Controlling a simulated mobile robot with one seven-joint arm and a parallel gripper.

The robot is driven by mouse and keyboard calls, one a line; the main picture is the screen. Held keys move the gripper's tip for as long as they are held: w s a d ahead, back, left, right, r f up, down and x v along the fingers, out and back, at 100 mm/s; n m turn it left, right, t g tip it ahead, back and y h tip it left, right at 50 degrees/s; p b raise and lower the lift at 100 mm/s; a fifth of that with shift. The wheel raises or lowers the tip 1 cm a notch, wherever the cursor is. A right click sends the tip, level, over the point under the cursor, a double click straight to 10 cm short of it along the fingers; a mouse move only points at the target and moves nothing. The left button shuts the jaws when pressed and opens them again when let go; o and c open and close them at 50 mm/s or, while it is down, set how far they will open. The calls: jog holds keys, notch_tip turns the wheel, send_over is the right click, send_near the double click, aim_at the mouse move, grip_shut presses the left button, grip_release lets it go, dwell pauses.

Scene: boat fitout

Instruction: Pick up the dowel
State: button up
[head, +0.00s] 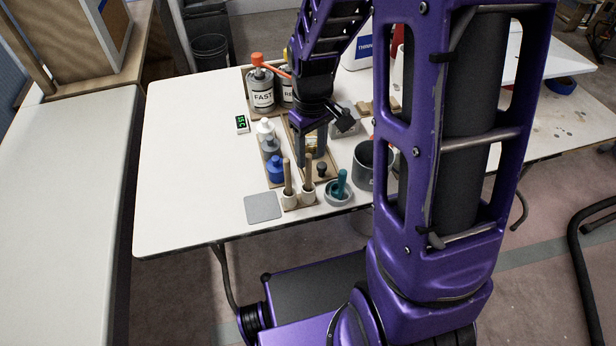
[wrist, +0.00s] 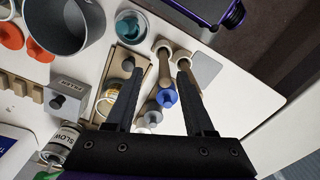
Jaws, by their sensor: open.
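Two light wooden dowels stand in white cups near the table's front edge. The left dowel (head: 287,176) and the right dowel (head: 308,170) are close together; I cannot tell which one is meant. In the wrist view one dowel (wrist: 165,62) shows between my fingers, and the other (wrist: 189,70) is partly hidden by the right finger. My gripper (head: 312,150) points down over a wooden tray (head: 325,168), behind the dowels and apart from them. In the wrist view my gripper (wrist: 158,72) has its fingers spread with nothing held.
White, grey and blue bottles (head: 275,167) stand just left of the gripper. A teal-handled tool in a grey bowl (head: 338,192) and a dark pot (head: 369,165) stand right of the dowels. Cans (head: 262,94) stand behind. The table's left side is clear.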

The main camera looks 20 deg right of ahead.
aim_at(308, 167)
jog(key=f, duration=0.4)
jog(key=shift+a+f+b, duration=0.3)
jog(key=shift+a+f, duration=0.05)
grip_shut()
